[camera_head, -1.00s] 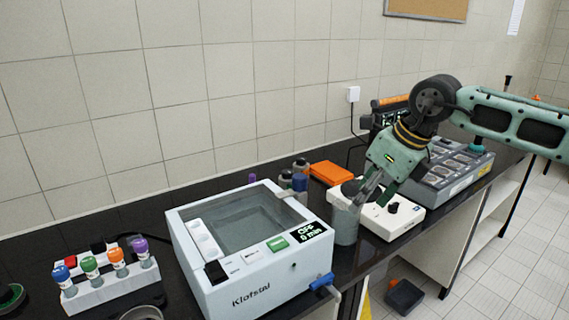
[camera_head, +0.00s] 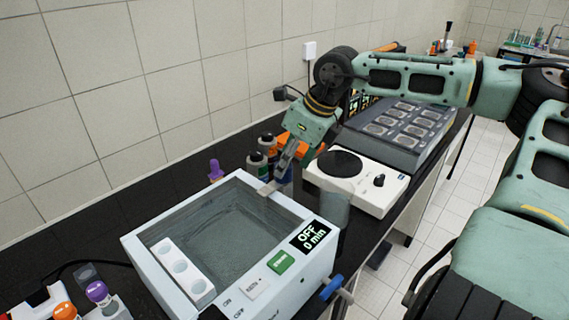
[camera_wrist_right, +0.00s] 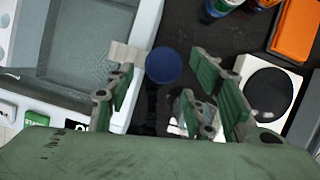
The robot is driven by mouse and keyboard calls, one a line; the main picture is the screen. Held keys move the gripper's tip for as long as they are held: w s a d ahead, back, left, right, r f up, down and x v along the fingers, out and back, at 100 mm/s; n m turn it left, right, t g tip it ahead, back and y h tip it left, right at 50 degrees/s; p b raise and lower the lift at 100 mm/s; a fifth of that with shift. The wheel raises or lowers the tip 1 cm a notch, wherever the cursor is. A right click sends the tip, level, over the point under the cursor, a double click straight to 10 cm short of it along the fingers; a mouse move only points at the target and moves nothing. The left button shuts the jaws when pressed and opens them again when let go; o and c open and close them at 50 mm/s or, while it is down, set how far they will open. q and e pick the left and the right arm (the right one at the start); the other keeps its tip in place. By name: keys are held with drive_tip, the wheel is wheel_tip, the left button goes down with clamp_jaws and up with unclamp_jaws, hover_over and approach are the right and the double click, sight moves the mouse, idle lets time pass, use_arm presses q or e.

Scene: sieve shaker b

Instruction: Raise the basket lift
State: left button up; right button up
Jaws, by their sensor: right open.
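The white bath (camera_head: 226,240) has an open basin, and its display reads OFF, 0 min. A light grey tab (camera_head: 268,188) lies across its back right rim; it also shows in the right wrist view (camera_wrist_right: 127,55). A round blue disc (camera_wrist_right: 163,65) sits beside the tab's outer end; I cannot tell whether they join. My right gripper (camera_head: 283,170) is above the bath's back right corner, pointing down. In the right wrist view its open fingers (camera_wrist_right: 166,82) stand either side of the disc, with no visible grip. My left gripper is out of view.
Dark-capped bottles (camera_head: 257,160) and an orange box (camera_head: 294,143) stand behind the gripper. A white stirrer (camera_head: 368,190) with a black plate and a grey cylinder (camera_head: 335,212) are to the right. A blue valve handle (camera_head: 331,287) sticks out at the bath's front right.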

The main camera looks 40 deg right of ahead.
drive_tip(key=shift+x, duration=1.5)
drive_tip(key=shift+w, duration=0.1)
drive_tip(key=shift+c, duration=1.4)
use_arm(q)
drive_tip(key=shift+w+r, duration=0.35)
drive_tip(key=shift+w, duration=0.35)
use_arm(e)
clamp_jaws()
